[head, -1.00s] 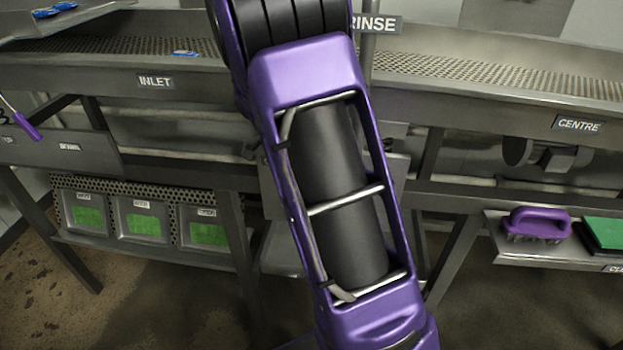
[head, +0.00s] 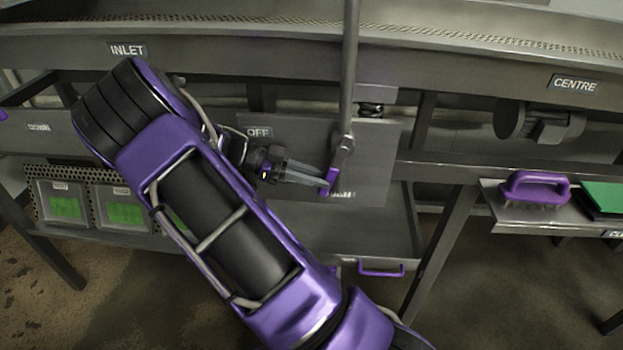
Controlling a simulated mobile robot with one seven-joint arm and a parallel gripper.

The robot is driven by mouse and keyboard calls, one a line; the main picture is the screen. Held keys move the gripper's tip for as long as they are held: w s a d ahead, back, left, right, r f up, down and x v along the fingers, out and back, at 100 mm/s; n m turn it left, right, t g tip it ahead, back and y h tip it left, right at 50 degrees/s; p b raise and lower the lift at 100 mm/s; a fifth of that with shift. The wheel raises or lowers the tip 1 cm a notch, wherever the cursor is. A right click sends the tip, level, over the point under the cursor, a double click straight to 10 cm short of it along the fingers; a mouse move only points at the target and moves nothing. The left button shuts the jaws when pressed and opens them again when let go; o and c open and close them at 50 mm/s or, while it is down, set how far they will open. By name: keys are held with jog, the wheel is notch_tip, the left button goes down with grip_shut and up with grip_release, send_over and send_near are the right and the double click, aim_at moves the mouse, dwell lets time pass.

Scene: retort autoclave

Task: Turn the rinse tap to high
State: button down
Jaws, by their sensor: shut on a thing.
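The rinse tap is a short grey lever (head: 343,152) with a purple grip (head: 331,178), pivoted on a vertical pipe (head: 349,70) in front of a grey plate (head: 376,160). The lever hangs down and slightly left in the head view. The exact finger contact is small in view.
A tray with a purple handle (head: 381,273) lies below the plate. A purple brush (head: 535,189) and a green pad (head: 606,200) are on a shelf at right. Bins with green contents (head: 65,208) stand at lower left, partly behind my arm. The conveyor trough runs above.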

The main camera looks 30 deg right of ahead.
jog(key=shift+s+d+f, duration=0.1)
jog(key=shift+d+f, duration=0.1)
jog(key=shift+h, duration=0.3)
jog(key=c, duration=0.8)
grip_release()
jog(key=v, duration=1.7)
jog(key=shift+w, duration=0.3)
jog(key=shift+f, duration=0.1)
